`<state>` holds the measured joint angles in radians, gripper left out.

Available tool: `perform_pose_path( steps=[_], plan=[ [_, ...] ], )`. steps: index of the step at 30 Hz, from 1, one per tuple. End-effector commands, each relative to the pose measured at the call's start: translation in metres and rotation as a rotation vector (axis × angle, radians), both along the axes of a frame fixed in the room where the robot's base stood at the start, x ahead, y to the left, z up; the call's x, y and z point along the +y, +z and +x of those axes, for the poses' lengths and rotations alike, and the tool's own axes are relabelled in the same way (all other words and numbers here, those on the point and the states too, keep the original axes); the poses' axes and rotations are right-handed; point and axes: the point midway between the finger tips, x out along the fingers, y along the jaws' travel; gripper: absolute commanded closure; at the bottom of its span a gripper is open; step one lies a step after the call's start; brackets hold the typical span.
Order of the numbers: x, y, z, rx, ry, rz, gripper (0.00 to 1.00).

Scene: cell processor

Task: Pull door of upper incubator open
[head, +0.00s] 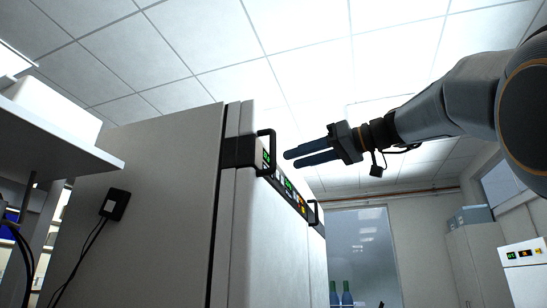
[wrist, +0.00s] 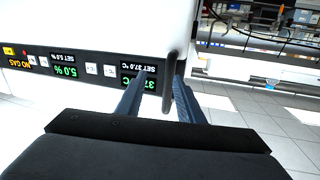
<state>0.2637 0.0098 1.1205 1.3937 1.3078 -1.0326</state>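The tall white incubator (head: 160,190) fills the middle left of the head view. Its front carries a dark control strip (head: 286,186) with lit displays, upside down in the wrist view (wrist: 80,66). A black bar handle (head: 271,150) stands out at the near end of this strip. My gripper (head: 291,158) points at the handle from the right. In the wrist view its two fingers (wrist: 159,78) are apart, and the dark handle (wrist: 176,45) lies at the gap between their tips. I cannot tell whether they touch it. The door looks shut.
A second black handle (head: 316,212) is farther along the strip. A white shelf (head: 60,140) is at the left. A black wall box (head: 114,204) with cables is on the incubator's side. Open floor (wrist: 270,125) shows at the right of the wrist view.

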Motion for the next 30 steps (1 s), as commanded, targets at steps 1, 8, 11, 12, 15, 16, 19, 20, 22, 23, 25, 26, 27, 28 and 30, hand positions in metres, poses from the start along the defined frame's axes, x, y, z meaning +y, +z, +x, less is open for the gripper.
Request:
perform_pose_path(
  steps=[1, 8, 11, 12, 15, 16, 19, 20, 22, 23, 25, 26, 27, 28, 30],
  plan=[
    [0.001, 0.015, -0.008, -0.037, 0.014, 0.0, 0.66],
    [0.017, 0.033, -0.012, -0.084, 0.039, 0.001, 0.66],
    [0.03, 0.032, -0.005, -0.08, 0.039, 0.001, 0.66],
    [0.035, 0.032, -0.001, -0.079, 0.038, 0.002, 0.66],
    [0.049, 0.033, 0.007, -0.08, 0.037, 0.001, 0.66],
    [0.053, 0.033, 0.009, -0.08, 0.038, 0.001, 0.66],
    [0.062, 0.032, 0.015, -0.08, 0.036, 0.001, 0.66],
    [0.064, 0.032, 0.017, -0.08, 0.036, 0.001, 0.66],
    [0.068, 0.031, 0.019, -0.08, 0.035, 0.001, 0.66],
    [0.069, 0.031, 0.02, -0.08, 0.034, 0.001, 0.66],
    [0.07, 0.03, 0.022, -0.08, 0.033, 0.001, 0.66],
    [0.071, 0.03, 0.022, -0.08, 0.033, 0.001, 0.66],
    [0.071, 0.03, 0.022, -0.08, 0.033, 0.001, 0.66],
    [0.071, 0.03, 0.022, -0.08, 0.033, 0.001, 0.66],
    [0.071, 0.03, 0.022, -0.08, 0.033, 0.001, 0.66]
  ],
)
